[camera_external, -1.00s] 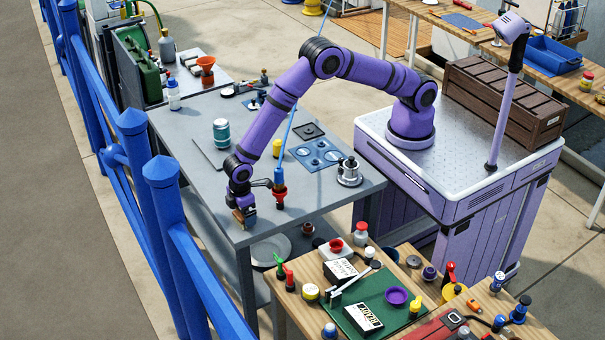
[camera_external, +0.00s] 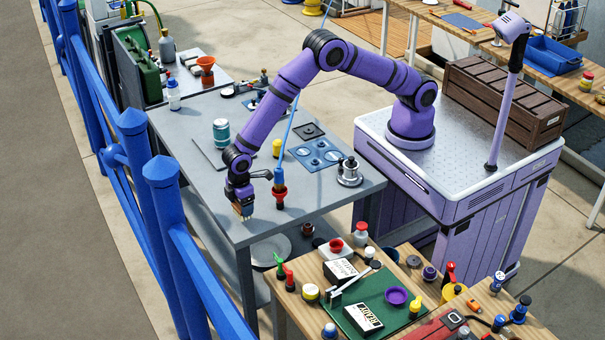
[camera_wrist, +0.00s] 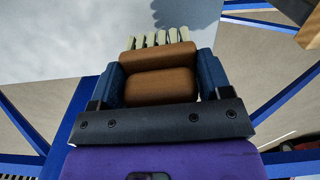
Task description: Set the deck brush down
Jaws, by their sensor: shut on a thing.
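The deck brush (camera_wrist: 160,85) has a brown wooden body and pale bristle tufts along its far edge in the wrist view. My gripper (camera_wrist: 160,82) is shut on the brush, with a blue finger on each side of the wooden body. In the external view my gripper (camera_external: 240,198) is low at the near left corner of the grey table (camera_external: 290,215). The brush (camera_external: 244,210) shows there with its bristles pointing down, close to the tabletop. I cannot tell whether the bristles touch the table.
A teal can (camera_external: 221,132), a blue plate with round recesses (camera_external: 317,156) and a metal fitting (camera_external: 349,173) are farther off. Blue railing (camera_external: 165,210) runs along the left.

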